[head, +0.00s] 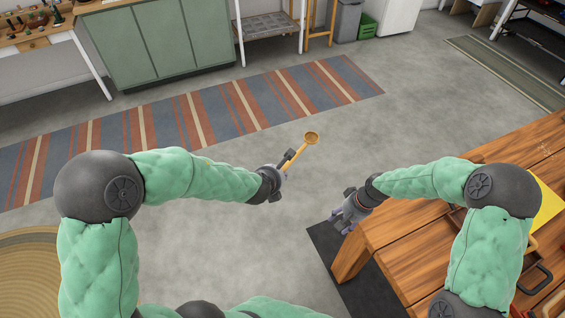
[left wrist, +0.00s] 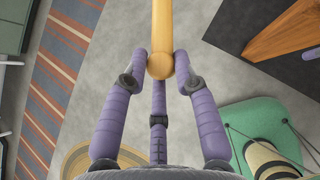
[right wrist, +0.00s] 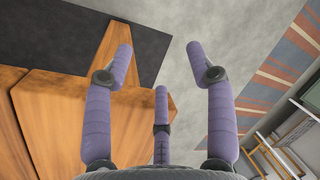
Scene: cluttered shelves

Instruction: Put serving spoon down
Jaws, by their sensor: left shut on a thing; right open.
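The serving spoon is wooden, with its bowl (head: 311,138) pointing up and away to the right in the head view. My left gripper (head: 284,171) is shut on its handle and holds it out over the floor. In the left wrist view the handle (left wrist: 162,30) runs up from between the fingers (left wrist: 160,68), its rounded end towards the palm; the bowl is out of that view. My right gripper (head: 345,216) is open and empty beside the left edge of the wooden table (head: 420,245). The right wrist view shows its spread fingers (right wrist: 160,65) with nothing between them.
A dark mat (head: 340,262) lies under the table. A striped rug (head: 200,120) crosses the floor, with a green cabinet (head: 155,45) behind it. Open grey floor surrounds the spoon.

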